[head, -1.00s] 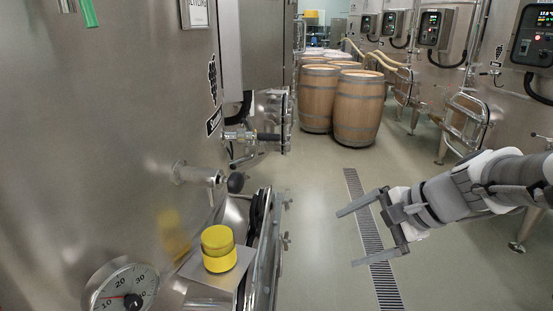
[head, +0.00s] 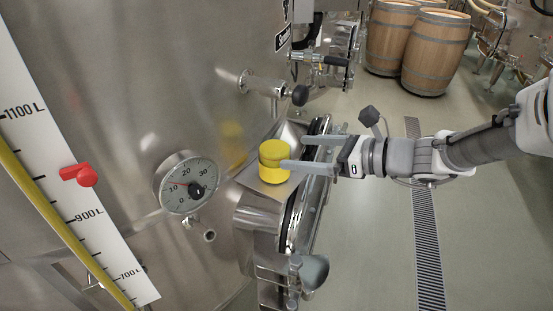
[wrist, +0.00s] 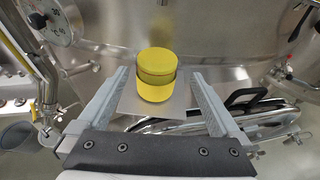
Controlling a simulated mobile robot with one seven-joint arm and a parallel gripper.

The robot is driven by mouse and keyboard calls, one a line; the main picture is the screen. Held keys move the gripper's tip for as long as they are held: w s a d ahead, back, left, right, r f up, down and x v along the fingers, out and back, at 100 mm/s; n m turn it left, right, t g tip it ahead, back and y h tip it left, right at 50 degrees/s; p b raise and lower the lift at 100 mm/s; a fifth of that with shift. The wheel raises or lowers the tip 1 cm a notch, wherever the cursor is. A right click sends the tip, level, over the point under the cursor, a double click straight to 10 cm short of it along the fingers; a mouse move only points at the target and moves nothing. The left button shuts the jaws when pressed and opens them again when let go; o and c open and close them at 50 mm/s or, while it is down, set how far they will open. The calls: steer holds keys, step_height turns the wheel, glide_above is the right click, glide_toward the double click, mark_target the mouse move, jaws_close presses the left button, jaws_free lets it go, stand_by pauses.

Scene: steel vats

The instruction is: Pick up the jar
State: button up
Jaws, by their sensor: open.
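The yellow jar (head: 272,163) stands upright on a small steel plate (head: 244,183) fixed by the vat's wall. In the wrist view the jar (wrist: 156,76) is straight ahead, with a yellow lid and a darker band below it. My gripper (head: 292,152) is open and empty, reaching in from the right. Its near finger overlaps the jar's right edge in the head view; I cannot tell if they touch. In the wrist view the gripper (wrist: 158,82) has a finger on each side of the jar, with gaps, and the jar sits around or just beyond the fingertips.
The vat wall (head: 130,60) rises close behind the jar. A valve with a black knob (head: 299,95) sticks out above it. A round dial (head: 187,184) is at its left. A curved hatch rim and black-grey handle (head: 313,271) lie below. Barrels (head: 435,50) stand farther back.

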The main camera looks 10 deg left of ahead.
mark_target(289, 151)
steer(key=x, duration=0.5)
steer(key=shift+s+f+x, duration=0.1)
steer(key=shift+f+x, duration=0.05)
steer(key=shift+x, duration=0.75)
steer(key=shift+s+f+x, duration=0.1)
steer(key=shift+f+x, duration=0.05)
steer(key=shift+x, duration=0.75)
steer(key=shift+s+f+x, duration=0.1)
steer(key=shift+f+x, duration=0.05)
steer(key=shift+x, duration=0.75)
steer(key=shift+d, duration=0.15)
steer(key=shift+c, duration=0.2)
jaws_close()
steer(key=shift+r, duration=0.2)
